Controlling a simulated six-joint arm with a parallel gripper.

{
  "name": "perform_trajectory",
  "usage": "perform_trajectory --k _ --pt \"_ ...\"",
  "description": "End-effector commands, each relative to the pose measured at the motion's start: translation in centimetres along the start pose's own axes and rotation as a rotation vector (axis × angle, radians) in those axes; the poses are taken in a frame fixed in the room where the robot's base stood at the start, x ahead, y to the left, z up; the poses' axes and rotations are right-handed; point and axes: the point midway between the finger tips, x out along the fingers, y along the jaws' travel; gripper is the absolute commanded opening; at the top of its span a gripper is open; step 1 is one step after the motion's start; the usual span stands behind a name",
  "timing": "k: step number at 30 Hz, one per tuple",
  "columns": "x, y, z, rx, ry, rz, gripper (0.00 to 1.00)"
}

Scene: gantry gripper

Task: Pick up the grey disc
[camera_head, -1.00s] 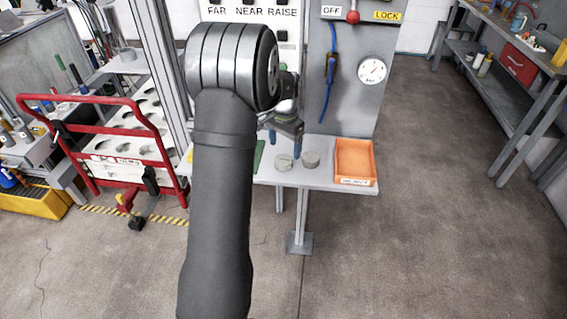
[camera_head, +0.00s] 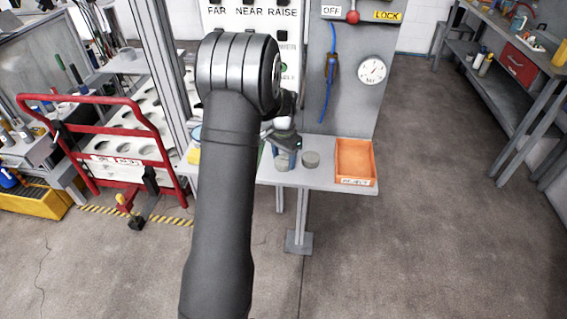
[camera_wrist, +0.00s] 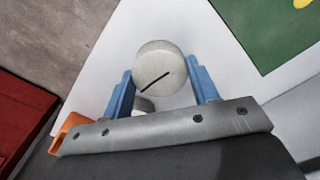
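The fingers are apart, one on each side, with a narrow gap visible. In the head view my gripper (camera_head: 283,155) is low over the left disc.
An orange tray (camera_head: 341,165) stands at the table's right end; its corner shows in the wrist view. A green sheet (camera_wrist: 265,25) lies on the other side. An upright panel with a gauge (camera_head: 372,70) stands behind the table.

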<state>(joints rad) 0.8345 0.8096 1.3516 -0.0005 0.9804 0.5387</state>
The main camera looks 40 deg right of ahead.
Motion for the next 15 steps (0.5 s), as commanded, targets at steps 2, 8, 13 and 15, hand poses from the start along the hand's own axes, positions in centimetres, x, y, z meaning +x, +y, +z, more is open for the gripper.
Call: perform_trajectory --k 2,8,13,15 --pt "-0.1 0.0 0.0 0.0 0.001 0.0 0.26" --pt "-0.3 0.0 0.0 0.0 0.001 -0.001 0.26" --pt "-2.6 0.0 -0.1 0.0 0.003 -0.002 0.26" --pt "-4.1 -0.1 -0.1 0.0 0.004 -0.003 0.26"
